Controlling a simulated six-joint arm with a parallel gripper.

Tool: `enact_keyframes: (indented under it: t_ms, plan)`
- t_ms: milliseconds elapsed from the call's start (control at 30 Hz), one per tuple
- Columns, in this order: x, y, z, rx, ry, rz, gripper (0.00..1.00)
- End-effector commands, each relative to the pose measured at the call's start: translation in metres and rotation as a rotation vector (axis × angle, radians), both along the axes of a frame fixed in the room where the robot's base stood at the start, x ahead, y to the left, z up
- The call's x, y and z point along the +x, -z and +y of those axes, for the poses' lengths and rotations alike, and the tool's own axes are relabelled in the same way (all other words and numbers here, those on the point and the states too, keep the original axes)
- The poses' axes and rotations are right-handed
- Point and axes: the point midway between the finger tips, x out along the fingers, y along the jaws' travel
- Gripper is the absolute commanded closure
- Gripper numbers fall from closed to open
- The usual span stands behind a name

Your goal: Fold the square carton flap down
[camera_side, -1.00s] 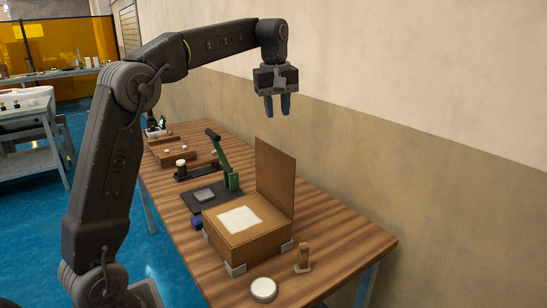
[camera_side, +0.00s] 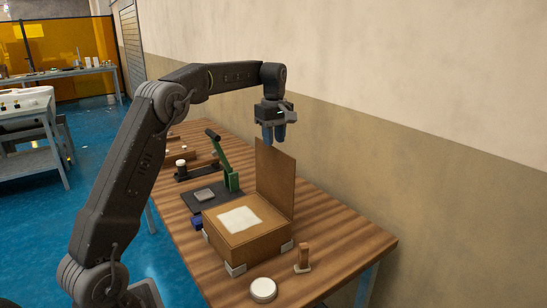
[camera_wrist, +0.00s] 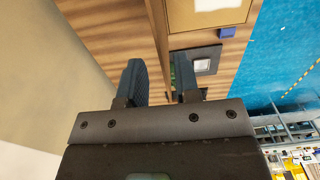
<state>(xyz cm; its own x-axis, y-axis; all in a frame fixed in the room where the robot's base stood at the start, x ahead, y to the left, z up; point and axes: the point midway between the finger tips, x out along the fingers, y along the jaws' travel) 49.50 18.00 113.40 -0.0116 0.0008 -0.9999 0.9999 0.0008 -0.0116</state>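The square carton (camera_side: 250,241) stands on the wooden bench with a white square sheet (camera_side: 240,219) on its top. Its flap (camera_side: 275,180) stands upright along the carton's wall-side edge. My gripper (camera_side: 273,142) points down at the flap's top edge, with its fingertips close to it; I cannot tell whether they touch. In the wrist view my gripper (camera_wrist: 158,75) has its fingers apart, and the flap (camera_wrist: 157,25) shows edge-on as a thin brown strip above the gap between them. The carton (camera_wrist: 180,20) shows at the upper right. Nothing is held.
A green-handled press (camera_side: 225,165) on a dark plate (camera_side: 190,203) stands beyond the carton. Grey corner blocks (camera_side: 236,269) sit at the carton's base. A white round puck (camera_side: 263,289) and a small wooden post (camera_side: 303,257) stand near the bench's front. The wall (camera_side: 400,170) rises behind the flap.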

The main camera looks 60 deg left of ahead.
Motion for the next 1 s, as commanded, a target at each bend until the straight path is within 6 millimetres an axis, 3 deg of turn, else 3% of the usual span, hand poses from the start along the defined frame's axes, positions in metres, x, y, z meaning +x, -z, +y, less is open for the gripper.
enact_keyframes:
  t_ms: [100, 300, 767, 1000]
  plan:
    - [-0.001, 0.024, 0.0, -0.002, 0.0, 0.004, 0.7]
    - [-0.001, 0.052, 0.0, 0.0, 0.0, 0.001, 0.7]
    - [-0.001, 0.063, 0.0, 0.001, 0.0, 0.0, 0.7]
    - [-0.001, 0.063, 0.0, 0.001, 0.0, 0.0, 0.93]
